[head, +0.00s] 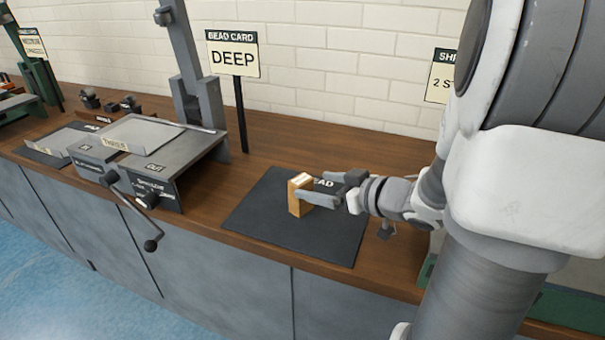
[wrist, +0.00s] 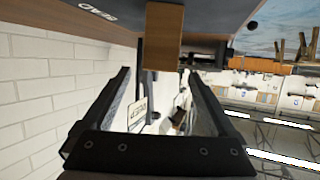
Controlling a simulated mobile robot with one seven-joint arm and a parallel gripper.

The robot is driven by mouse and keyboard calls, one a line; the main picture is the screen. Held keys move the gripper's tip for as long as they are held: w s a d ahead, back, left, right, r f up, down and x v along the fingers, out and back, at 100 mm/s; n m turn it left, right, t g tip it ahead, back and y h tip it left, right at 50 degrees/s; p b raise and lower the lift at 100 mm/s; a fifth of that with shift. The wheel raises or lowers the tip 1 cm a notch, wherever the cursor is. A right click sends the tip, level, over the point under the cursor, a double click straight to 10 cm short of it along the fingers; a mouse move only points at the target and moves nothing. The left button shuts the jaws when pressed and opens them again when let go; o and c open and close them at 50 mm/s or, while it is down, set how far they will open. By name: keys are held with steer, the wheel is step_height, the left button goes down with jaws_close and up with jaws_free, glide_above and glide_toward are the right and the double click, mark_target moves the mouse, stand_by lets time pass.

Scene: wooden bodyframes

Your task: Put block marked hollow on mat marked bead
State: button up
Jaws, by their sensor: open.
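A tan wooden block (head: 295,202) stands upright on a dark mat (head: 265,225). Its pale top label is too small to read. The mat's label is partly hidden by my gripper; "AD" shows in the head view, and the lettering looks like BEAD in the wrist view. My gripper (head: 308,191) reaches in low from the right, with its fingertips at the block. In the wrist view, the open fingers (wrist: 160,73) lie to either side of the block (wrist: 164,38), which shows at or just beyond their tips. No grip on it shows.
A grey machine (head: 150,150) with a crank handle (head: 135,210) stands left of the mat. A sign reading BEAD CARD DEEP (head: 234,56) stands behind on a dark post. The wooden counter's front edge runs just in front of the mat. The mat's left part is clear.

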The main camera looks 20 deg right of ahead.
steer(key=shift+p+v, duration=0.35)
steer(key=shift+v, duration=1.3)
